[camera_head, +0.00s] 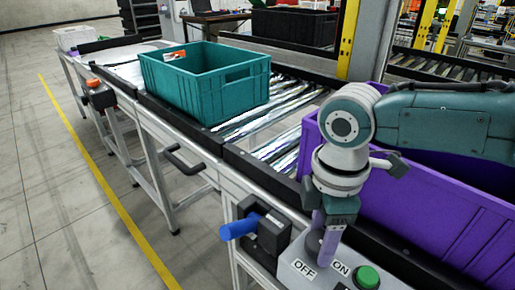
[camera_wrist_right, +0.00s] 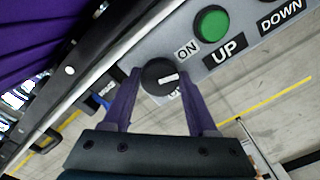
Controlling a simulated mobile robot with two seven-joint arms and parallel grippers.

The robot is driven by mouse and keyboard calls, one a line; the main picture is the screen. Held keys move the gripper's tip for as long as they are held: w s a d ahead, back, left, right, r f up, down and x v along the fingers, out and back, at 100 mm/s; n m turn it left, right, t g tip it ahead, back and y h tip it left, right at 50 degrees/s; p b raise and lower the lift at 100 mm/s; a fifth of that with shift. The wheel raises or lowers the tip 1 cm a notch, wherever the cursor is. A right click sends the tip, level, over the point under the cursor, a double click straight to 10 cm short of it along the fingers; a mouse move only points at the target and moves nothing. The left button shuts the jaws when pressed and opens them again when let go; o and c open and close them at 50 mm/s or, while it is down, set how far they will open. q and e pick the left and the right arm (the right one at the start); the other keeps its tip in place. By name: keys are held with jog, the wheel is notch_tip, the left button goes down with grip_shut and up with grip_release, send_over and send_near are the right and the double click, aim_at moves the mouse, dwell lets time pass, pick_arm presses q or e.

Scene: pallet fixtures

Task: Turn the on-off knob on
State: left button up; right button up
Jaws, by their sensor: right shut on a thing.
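The on-off knob (camera_wrist_right: 160,77) is a round black knob with a white mark, on a grey control panel (camera_wrist_right: 150,50). In the right wrist view the mark lies nearly level, between the ON label (camera_wrist_right: 186,50) and the partly hidden OFF label. My right gripper (camera_wrist_right: 160,82) has its purple fingers on both sides of the knob and is shut on it. In the head view my right gripper (camera_head: 325,245) reaches down to the panel, by the OFF label (camera_head: 303,269) and the ON label (camera_head: 341,268), and mostly hides the knob. My left gripper is not in view.
A green button (camera_head: 367,277) sits right of the knob, close to the gripper. A purple crate (camera_head: 430,215) stands behind my right arm. A teal crate (camera_head: 200,85) rests on the roller conveyor. A blue handle (camera_head: 240,228) sticks out left of the panel. The left floor is clear.

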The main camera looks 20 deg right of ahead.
aim_at(320, 241)
jog(key=shift+n, duration=2)
jog(key=o, duration=1.4)
jog(key=shift+r, duration=0.1)
notch_tip(320, 241, up, 10)
jog(key=shift+f+p, duration=0.15)
jog(key=shift+p, duration=0.75)
jog(key=shift+a, duration=0.1)
